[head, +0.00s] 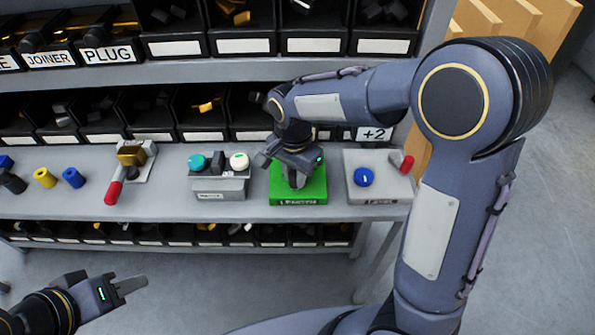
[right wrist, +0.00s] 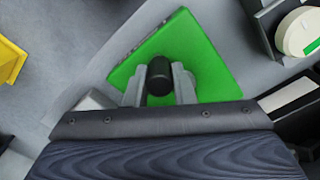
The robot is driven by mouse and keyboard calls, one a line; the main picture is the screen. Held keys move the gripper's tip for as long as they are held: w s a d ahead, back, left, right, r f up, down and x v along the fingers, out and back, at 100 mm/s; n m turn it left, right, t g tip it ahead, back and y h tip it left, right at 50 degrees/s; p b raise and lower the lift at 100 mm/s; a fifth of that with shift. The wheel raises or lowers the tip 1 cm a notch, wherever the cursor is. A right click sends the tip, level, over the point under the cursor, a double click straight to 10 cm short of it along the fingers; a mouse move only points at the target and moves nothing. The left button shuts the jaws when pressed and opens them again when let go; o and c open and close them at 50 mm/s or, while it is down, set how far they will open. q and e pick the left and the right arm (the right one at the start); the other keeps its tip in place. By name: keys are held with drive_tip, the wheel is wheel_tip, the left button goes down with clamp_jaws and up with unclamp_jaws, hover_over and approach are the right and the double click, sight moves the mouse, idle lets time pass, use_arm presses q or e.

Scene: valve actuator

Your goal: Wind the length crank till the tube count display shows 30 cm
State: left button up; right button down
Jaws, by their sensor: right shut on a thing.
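The green length crank box (head: 298,198), with its dark "LENGTH" label at the front, sits on the bench shelf. My right gripper (head: 296,176) reaches down over it and covers most of its top. In the right wrist view, my right gripper (right wrist: 159,88) is shut on the black crank knob (right wrist: 159,72), a finger on each side of it, above the green box top (right wrist: 205,70). A sign reading "+2" (head: 374,134) shows behind my right arm; I see no 30 cm reading. My left gripper (head: 132,286) hangs empty at lower left, its finger spacing unclear.
Right of the green box is a grey box with a blue knob (head: 364,177) and a red handle (head: 407,164). On its left are a box with a teal button (head: 197,162) and a red-handled lever (head: 114,192). Bins line the shelves behind.

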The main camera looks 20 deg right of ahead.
sight(293, 173)
drive_tip(key=shift+w+a+m, duration=0.1)
drive_tip(key=shift+m, duration=0.3)
drive_tip(key=shift+r, duration=0.1)
drive_tip(key=c, duration=1.2)
unclamp_jaws()
wheel_tip(293, 173, up, 8)
drive_tip(key=shift+f, duration=0.15)
